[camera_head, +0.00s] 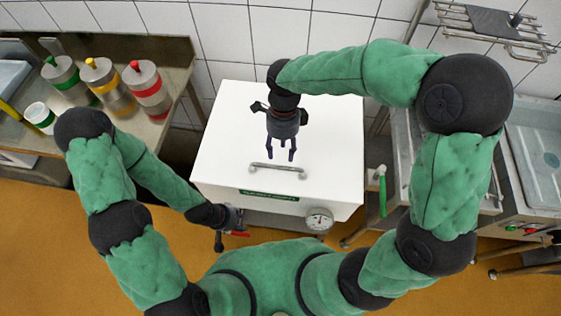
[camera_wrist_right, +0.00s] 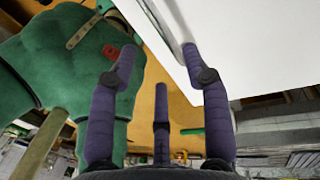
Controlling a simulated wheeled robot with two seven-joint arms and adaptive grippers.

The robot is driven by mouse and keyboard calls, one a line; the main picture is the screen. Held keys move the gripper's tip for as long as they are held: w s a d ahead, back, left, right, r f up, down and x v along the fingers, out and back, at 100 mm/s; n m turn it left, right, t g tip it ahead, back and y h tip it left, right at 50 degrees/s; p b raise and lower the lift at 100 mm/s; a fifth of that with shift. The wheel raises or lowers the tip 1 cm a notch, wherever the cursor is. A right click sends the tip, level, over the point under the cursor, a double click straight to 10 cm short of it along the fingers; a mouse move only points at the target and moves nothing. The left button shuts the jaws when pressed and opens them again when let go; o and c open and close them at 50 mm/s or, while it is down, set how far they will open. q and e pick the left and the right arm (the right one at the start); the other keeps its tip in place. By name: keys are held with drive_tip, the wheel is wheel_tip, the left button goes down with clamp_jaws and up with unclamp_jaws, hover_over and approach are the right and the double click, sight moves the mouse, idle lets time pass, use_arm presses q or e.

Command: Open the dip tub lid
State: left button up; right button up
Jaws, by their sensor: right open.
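The dip tub is a white box with a flat white lid (camera_head: 235,130) that lies closed in the head view. A grey bar handle (camera_head: 278,169) runs along the lid's front part. My right gripper (camera_head: 281,156) points at the handle from just behind it, with its fingers spread and empty. In the right wrist view the same gripper (camera_wrist_right: 160,50) is open beside the white lid (camera_wrist_right: 250,45), with a pale bar or edge near its fingertips; contact cannot be told. My left gripper (camera_head: 233,228) is low at the tub's front left, and its fingers are unclear.
A dial gauge (camera_head: 319,218) and a green-handled rod (camera_head: 381,190) are at the tub's front right. A side table at left holds several striped canisters (camera_head: 147,88) and a white cup (camera_head: 40,117). A metal sink unit (camera_head: 540,150) stands at right. A rack (camera_head: 493,28) hangs on the wall.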

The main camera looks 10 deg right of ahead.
sight(281, 167)
drive_tip(key=f, duration=0.2)
drive_tip(key=f+b, duration=0.1)
drive_tip(key=f, duration=0.1)
drive_tip(key=s+f, duration=0.1)
drive_tip(key=f, duration=0.2)
drive_tip(key=shift+a+b, duration=0.2)
drive_tip(key=shift+b, duration=0.15)
clamp_jaws()
